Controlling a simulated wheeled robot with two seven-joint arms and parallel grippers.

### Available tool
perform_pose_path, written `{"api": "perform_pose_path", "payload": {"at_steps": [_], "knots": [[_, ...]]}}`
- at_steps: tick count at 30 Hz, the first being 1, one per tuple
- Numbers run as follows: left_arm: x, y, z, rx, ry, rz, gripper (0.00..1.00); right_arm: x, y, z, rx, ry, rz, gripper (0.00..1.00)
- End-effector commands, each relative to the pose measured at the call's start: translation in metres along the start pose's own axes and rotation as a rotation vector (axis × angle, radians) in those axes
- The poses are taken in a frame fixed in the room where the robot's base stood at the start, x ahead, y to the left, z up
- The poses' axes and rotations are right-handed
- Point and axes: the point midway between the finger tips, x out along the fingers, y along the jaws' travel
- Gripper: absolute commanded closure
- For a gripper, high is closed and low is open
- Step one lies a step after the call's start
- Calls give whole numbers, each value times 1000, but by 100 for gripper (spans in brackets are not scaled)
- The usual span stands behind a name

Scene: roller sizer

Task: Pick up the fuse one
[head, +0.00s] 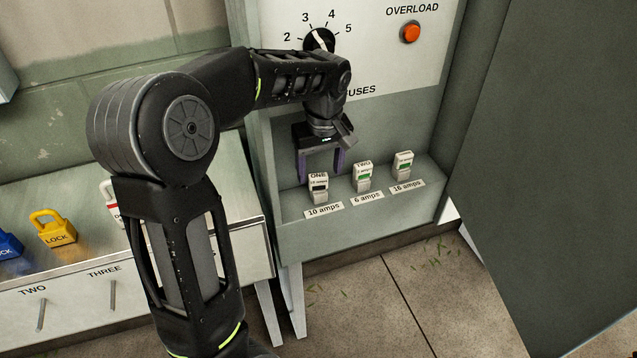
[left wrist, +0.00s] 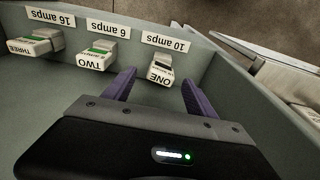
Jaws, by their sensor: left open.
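Fuse one (head: 318,187) is a small white block with a black window, marked "ONE", upright at the left of the fuse tray above the "10 amps" label. In the left wrist view, fuse one (left wrist: 160,71) shows ahead of and between the two purple fingers. My left gripper (head: 322,172) is open and empty, just above and behind fuse one. The wrist view also shows my left gripper (left wrist: 156,84) with its fingers apart, one to each side of the fuse's line. I cannot tell whether they touch it. My right gripper is not in view.
Fuse two (head: 362,177) and fuse three (head: 403,165), with green windows, stand to the right in the tray (head: 375,217). A dial (head: 319,41) and orange overload light (head: 411,32) are above. Padlocks, including a yellow one (head: 55,229), lie on the left cabinet. A dark panel (head: 560,150) stands right.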

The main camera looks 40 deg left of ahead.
Motion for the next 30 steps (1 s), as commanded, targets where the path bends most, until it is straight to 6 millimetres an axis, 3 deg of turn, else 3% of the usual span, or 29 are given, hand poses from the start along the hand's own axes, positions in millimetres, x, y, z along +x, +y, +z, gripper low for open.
{"api": "perform_pose_path", "payload": {"at_steps": [11, 30], "knots": [[47, -1, 1, 0, -2, -2, 35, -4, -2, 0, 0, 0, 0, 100], [49, -1, 0, 0, 0, 0, 35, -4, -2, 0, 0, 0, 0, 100]]}}
